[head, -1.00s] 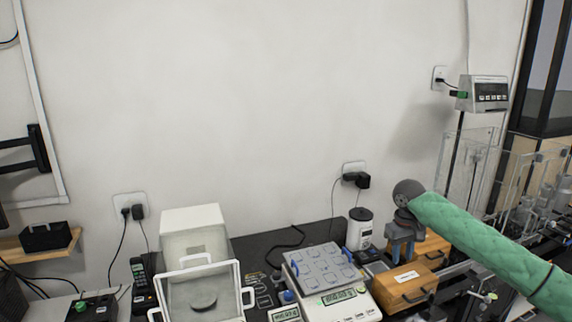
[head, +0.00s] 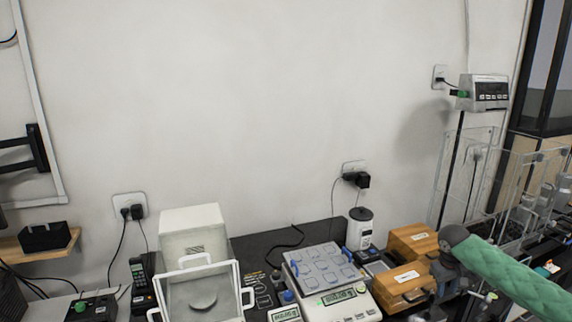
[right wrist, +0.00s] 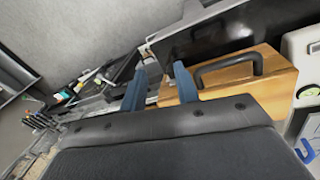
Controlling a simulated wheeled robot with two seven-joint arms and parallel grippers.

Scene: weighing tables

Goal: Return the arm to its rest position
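My right arm, in a green sleeve, comes in from the right edge of the head view. Its gripper (head: 441,290) points down just right of the wooden boxes. In the right wrist view the two blue fingers (right wrist: 160,78) stand apart with nothing visible between them. A wooden box with a black handle (right wrist: 250,85) lies beyond the fingers; whether they touch it I cannot tell. My left arm and gripper are not in view.
Two wooden boxes, front (head: 393,291) and back (head: 405,245), stand left of my gripper. A balance with a blue tray (head: 322,268) and a white-framed chamber (head: 237,284) stand further left. Clear glass panels (head: 505,185) rise behind my arm.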

